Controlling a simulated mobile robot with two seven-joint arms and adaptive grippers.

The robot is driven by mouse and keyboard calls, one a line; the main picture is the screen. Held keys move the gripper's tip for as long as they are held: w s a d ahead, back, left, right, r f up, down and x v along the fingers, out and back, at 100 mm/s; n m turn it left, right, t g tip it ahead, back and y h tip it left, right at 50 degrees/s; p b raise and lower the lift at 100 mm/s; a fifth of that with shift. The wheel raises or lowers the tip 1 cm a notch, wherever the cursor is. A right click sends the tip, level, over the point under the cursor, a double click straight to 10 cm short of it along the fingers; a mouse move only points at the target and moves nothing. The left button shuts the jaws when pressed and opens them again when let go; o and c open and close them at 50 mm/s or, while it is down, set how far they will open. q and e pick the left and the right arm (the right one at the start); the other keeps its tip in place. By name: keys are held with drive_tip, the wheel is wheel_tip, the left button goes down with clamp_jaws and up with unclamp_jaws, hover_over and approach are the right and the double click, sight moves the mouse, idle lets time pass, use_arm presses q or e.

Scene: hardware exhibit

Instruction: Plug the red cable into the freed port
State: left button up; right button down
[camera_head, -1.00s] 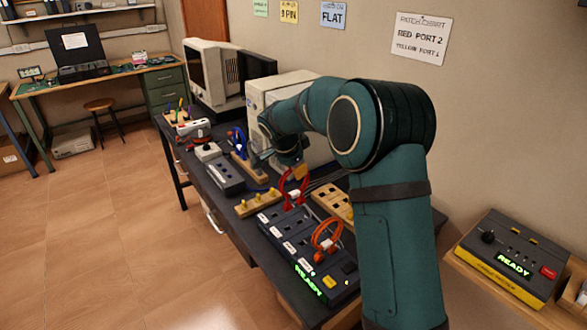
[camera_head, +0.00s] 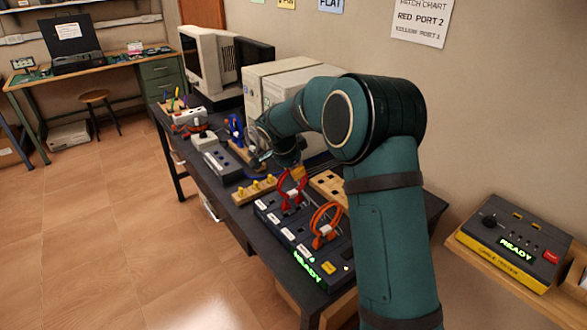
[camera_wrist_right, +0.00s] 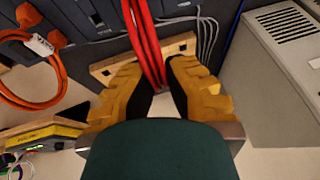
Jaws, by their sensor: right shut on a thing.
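The red cable (camera_head: 292,190) forms a loop over the far end of the dark port panel (camera_head: 272,228). My right gripper (camera_head: 298,172) is above it, partly hidden by my arm. In the right wrist view the yellow fingers (camera_wrist_right: 160,88) are closed around the red strands (camera_wrist_right: 144,35). The cable's plug end is hidden there, so I cannot tell whether it sits in a port. An orange cable (camera_head: 325,225) loops over the panel nearer the front; it also shows in the right wrist view (camera_wrist_right: 32,75). My left gripper is out of view.
A wooden block with yellow pegs (camera_head: 255,188) stands left of the red cable. A wooden block with holes (camera_head: 330,187) is close on its right. Beige cases (camera_head: 285,82) stand behind my arm. A wall chart (camera_head: 422,20) reads "RED PORT 2". A tester box (camera_head: 512,245) is far right.

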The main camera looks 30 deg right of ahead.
drive_tip(key=shift+b, duration=0.55)
idle(1.0)
drive_tip(key=shift+f+b, duration=1)
drive_tip(key=shift+b, duration=0.4)
idle(2.1)
drive_tip(key=shift+c, duration=1.6)
unclamp_jaws()
drive_tip(key=shift+r, duration=0.1)
drive_tip(key=p+v, duration=0.2)
drive_tip(key=v, duration=0.5)
drive_tip(key=shift+p, duration=0.35)
drive_tip(key=shift+a+r, duration=0.1)
